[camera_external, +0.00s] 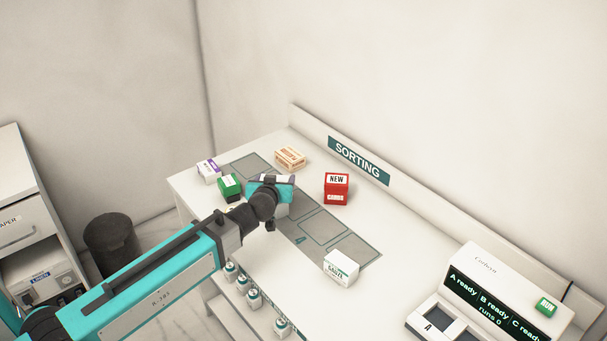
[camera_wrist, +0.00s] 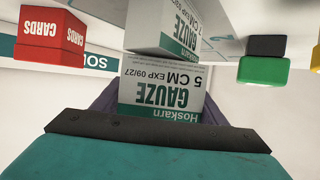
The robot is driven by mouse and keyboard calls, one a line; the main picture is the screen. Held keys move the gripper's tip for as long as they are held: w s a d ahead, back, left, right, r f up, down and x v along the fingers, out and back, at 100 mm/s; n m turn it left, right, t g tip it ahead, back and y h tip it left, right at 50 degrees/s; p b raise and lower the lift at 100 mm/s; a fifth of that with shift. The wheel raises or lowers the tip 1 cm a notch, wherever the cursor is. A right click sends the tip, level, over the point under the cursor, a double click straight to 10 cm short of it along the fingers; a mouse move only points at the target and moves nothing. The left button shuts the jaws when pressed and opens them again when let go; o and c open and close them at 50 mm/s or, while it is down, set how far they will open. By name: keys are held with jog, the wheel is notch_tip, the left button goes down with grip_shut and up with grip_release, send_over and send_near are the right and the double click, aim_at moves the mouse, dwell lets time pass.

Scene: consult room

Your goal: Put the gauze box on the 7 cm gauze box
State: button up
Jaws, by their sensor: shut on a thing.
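My gripper (camera_external: 268,187) is shut on a white and green gauze box (camera_wrist: 162,98) marked 5 CM. The held box appears upside down in the wrist view, with its label facing the camera. The 7 cm gauze box (camera_wrist: 172,28), white with a green band, stands on the table just below and beyond the held box. In the wrist view the held box partly overlaps it, so I cannot tell whether they touch. In the external view my gripper and wrist hide most of both boxes.
A red cards box (camera_external: 336,188) stands to the right and a green box (camera_external: 229,185) to the left. An orange and white box (camera_external: 290,157) is behind; a purple and white box (camera_external: 208,171) is far left. Another gauze box (camera_external: 341,267) stands at front right.

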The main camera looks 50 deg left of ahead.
jog(key=shift+f+b, duration=0.2)
jog(key=shift+b, duration=0.1)
jog(key=o, duration=1.1)
jog(key=shift+c, duration=0.2)
jog(key=shift+r+p, duration=0.3)
jog(key=shift+p, duration=0.1)
jog(key=b+v, duration=0.1)
jog(key=v, duration=0.1)
jog(key=shift+s+d+f, duration=0.1)
jog(key=shift+s+d, duration=0.1)
jog(key=shift+s, duration=0.05)
jog(key=b+v, duration=0.3)
jog(key=b, duration=0.1)
jog(key=shift+b, duration=0.4)
jog(key=shift+s+d+b, duration=0.1)
jog(key=shift+d+b, duration=0.05)
jog(key=shift+b, duration=0.5)
jog(key=d+r+b, duration=0.1)
jog(key=b, duration=0.5)
jog(key=shift+s, duration=0.3)
jog(key=s+d+b, duration=0.1)
jog(key=b, duration=0.4)
jog(key=shift+s+r, duration=0.1)
jog(key=shift+s, duration=0.05)
jog(key=shift+v, duration=1.6)
